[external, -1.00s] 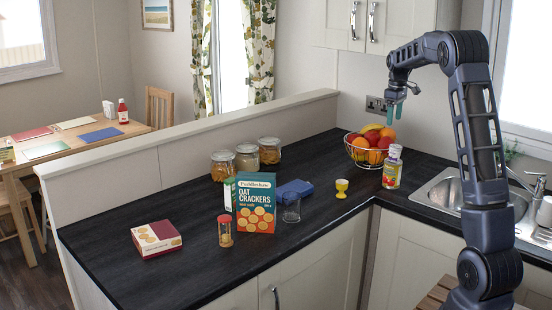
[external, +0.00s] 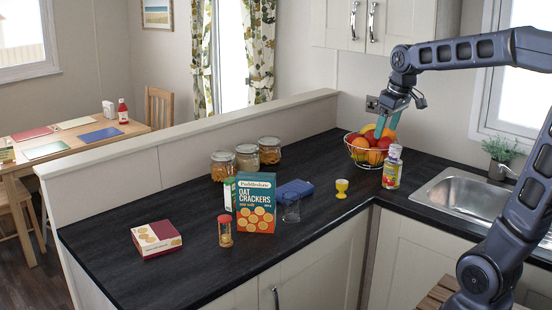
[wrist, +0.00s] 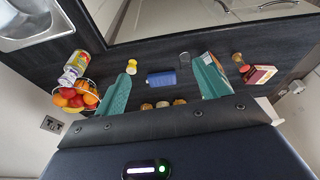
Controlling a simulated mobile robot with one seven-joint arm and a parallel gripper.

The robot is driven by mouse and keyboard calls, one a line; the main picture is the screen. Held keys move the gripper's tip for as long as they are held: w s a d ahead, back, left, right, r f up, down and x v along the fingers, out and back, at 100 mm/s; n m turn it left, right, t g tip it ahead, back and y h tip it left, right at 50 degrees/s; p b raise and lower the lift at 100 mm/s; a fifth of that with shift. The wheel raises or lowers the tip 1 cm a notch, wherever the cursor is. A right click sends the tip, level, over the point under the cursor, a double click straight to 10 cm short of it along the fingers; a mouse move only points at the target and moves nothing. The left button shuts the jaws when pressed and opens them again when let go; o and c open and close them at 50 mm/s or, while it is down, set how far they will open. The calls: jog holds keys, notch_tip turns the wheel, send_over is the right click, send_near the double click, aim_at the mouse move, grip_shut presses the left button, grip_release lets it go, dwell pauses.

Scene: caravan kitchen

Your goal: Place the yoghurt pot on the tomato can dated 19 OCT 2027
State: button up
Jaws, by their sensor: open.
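My gripper (external: 386,132) hangs from the arm at the back right of the worktop. In the external view its teal fingers overlap the fruit bowl; I cannot tell their height above it. In the wrist view my gripper (wrist: 168,62) has its two fingers wide apart with nothing held between them.
The sink (external: 462,195) is right.

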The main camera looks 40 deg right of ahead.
jog(key=s+a+f, duration=0.3)
jog(key=s+a, duration=0.2)
jog(key=s, duration=0.3)
jog(key=s+a+f+t, duration=0.1)
jog(key=s+a+f, duration=0.3)
jog(key=s+a, duration=0.2)
jog(key=shift+s+a+f+m+t, duration=0.25)
jog(key=shift+s+a+m+t, duration=0.05)
jog(key=shift+s, duration=0.9)
